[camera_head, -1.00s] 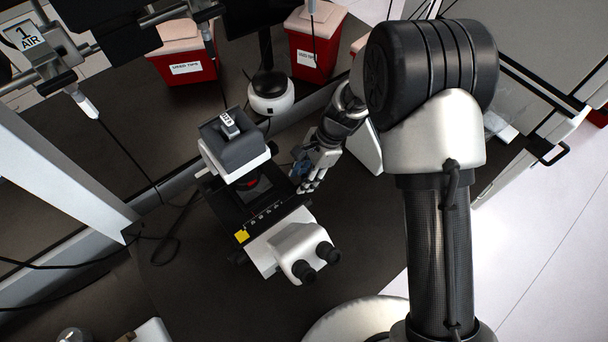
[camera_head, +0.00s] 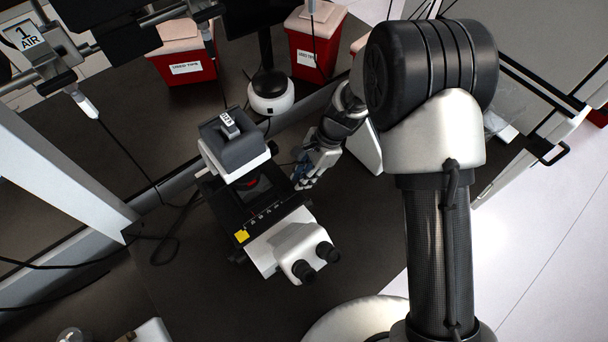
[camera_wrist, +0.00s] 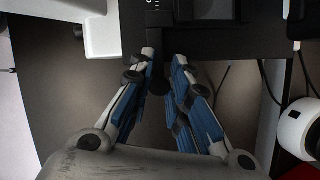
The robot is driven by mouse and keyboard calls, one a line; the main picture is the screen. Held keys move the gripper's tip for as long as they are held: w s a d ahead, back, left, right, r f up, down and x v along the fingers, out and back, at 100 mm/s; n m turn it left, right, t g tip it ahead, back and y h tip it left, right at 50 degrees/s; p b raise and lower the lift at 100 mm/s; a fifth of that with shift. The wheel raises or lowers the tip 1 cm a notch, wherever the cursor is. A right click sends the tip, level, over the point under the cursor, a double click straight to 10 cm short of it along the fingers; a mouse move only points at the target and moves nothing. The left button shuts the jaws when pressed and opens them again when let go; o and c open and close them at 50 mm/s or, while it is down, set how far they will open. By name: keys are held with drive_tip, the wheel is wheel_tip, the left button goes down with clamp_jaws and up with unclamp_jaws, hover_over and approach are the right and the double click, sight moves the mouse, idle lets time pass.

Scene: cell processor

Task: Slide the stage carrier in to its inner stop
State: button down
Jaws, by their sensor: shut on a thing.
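The black stage (camera_head: 238,212) of the white-and-black microscope carries the stage carrier, but I cannot clearly tell the carrier from the stage plate. In the wrist view the dark stage plate (camera_wrist: 255,42) fills the upper right. My gripper (camera_head: 302,178) is at the right side of the stage in the head view. In the wrist view my gripper (camera_wrist: 163,58) has its blue-padded fingers on either side of a small dark knob-like part (camera_wrist: 159,82) at the stage's near edge. The fingers are shut on this part, though the exact contact is hard to see.
The white eyepiece head (camera_head: 298,248) stands in front of the stage. A round white device (camera_head: 271,97) and red bins (camera_head: 316,50) are behind. A cable (camera_head: 170,235) lies left of the microscope.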

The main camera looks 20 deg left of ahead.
sight(286, 194)
drive_tip(key=shift+s, duration=0.1)
drive_tip(key=s, duration=0.1)
drive_tip(key=s+a, duration=0.2)
drive_tip(key=shift+s+b, duration=0.3)
drive_tip(key=shift+s, duration=0.1)
drive_tip(key=shift+w, duration=0.1)
drive_tip(key=c, duration=2)
unclamp_jaws()
drive_tip(key=o, duration=0.4)
drive_tip(key=shift+o, duration=0.3)
